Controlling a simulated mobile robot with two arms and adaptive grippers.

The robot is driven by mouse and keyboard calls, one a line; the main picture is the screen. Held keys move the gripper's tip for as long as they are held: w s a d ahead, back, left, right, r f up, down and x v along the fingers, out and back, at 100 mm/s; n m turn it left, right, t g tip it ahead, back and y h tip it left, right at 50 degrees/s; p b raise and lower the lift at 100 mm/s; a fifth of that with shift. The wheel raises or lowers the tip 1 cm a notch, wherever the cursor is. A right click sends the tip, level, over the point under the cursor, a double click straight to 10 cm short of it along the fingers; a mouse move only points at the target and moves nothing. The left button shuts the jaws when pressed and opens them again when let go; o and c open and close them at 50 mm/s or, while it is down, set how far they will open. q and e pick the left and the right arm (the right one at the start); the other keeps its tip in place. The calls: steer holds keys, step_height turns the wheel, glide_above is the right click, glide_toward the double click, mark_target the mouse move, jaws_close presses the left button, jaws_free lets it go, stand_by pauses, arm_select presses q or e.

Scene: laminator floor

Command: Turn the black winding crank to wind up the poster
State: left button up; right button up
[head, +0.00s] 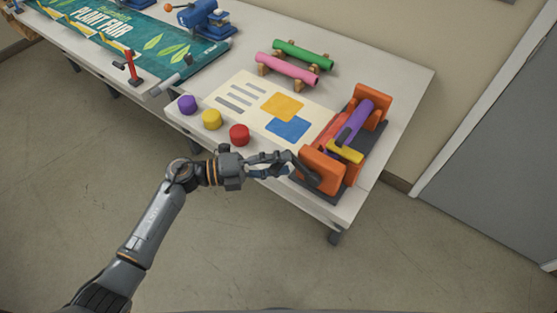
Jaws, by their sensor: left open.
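The black winding crank (306,173) is on the near side of an orange-ended winding machine (322,172) at the table's right end. The poster (245,107), a cream sheet with grey lines and yellow and blue blocks, lies flat on the table with its right end at the machine. My left gripper (284,163) is open, just left of the crank, with its fingertips close to it. I cannot tell whether they touch. The gripper hides part of the table edge and the crank's handle end. My right gripper is not in view.
Purple (187,104), yellow (212,119) and red (239,134) knobs line the near table edge. Green (303,54) and pink (287,69) rolls rest on stands behind the poster. A teal plant fair banner (130,40) lies at left. Floor in front is clear.

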arm_select(q)
steer(key=shift+d, duration=0.1)
jaws_close()
stand_by(0.3)
